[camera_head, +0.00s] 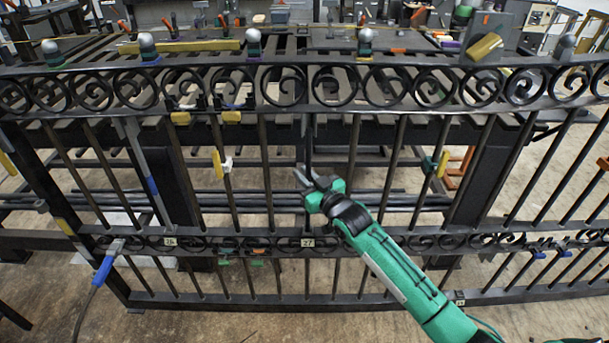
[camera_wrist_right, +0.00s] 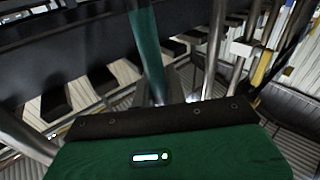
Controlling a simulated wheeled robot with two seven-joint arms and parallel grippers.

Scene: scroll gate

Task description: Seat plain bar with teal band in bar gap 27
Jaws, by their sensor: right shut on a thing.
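My right gripper (camera_head: 307,177) reaches in from the lower right and is shut in front of the gate, above the tag 27 (camera_head: 308,242) on the lower scroll rail. The plain bar with teal band (camera_wrist_right: 147,50) stands upright in the jaws in the right wrist view, its teal band above the gripper body. The grip itself is hidden behind the gripper body. In the head view the bar is hard to tell from the dark bars, and whether its ends sit in the rails cannot be told. My left gripper is not in view.
The gate's upper scroll rail (camera_head: 290,88) and lower rail (camera_head: 230,244) run across the view, with upright bars on both sides of my gripper. A blue-banded bar (camera_head: 152,187) stands near tag 26 (camera_head: 170,241). Yellow clamps (camera_head: 217,164) and a blue-handled tool (camera_head: 104,266) are at the left.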

